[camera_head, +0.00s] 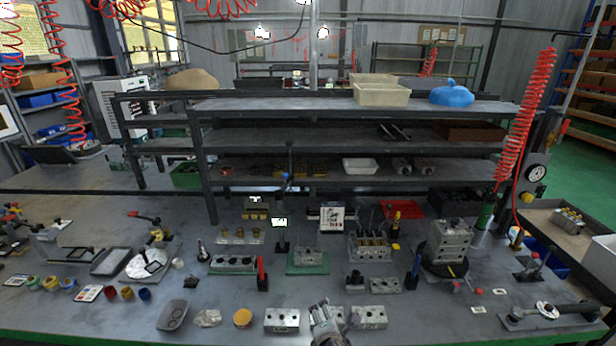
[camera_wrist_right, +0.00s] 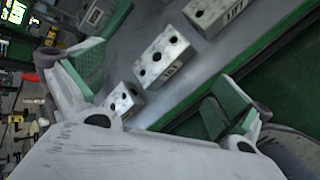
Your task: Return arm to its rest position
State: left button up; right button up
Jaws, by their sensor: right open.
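My right gripper (camera_head: 328,318) is low over the front edge of the workbench in the head view, between two metal valve blocks. In the right wrist view its two fingers with green pads stand wide apart, and the gripper (camera_wrist_right: 160,82) holds nothing. One valve block (camera_head: 282,320) lies just left of it and another (camera_head: 369,317) just right of it. The wrist view shows a valve block (camera_wrist_right: 163,58) in the gap beyond the fingers, with others above and below it. My left gripper is not in view.
The workbench (camera_head: 220,290) is crowded with parts. A yellow round part (camera_head: 243,318) and a grey tray (camera_head: 172,315) lie at the front left. A large valve block (camera_head: 448,243) stands on a round base at the right. A dark shelf rack (camera_head: 300,135) rises behind.

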jog(key=s+d+f+m+g+y, duration=0.15)
jog(key=s+d+m+g, duration=0.45)
jog(key=s+d+m, duration=1.25)
notch_tip(320, 180, down, 33)
jog(key=a+m+g, duration=0.1)
jog(key=a+m, duration=0.1)
jog(key=m, duration=0.1)
jog(key=s+d+f, duration=0.2)
jog(key=s+f, duration=0.8)
jog(key=s, duration=0.1)
jog(key=s+d+f+g, duration=0.1)
jog(key=s+f, duration=0.9)
jog(key=s, duration=0.1)
jog(key=shift+s+d+n+g+h, duration=0.3)
jog(key=shift+s+d+n+h, duration=0.05)
jog(key=shift+s+d, duration=0.05)
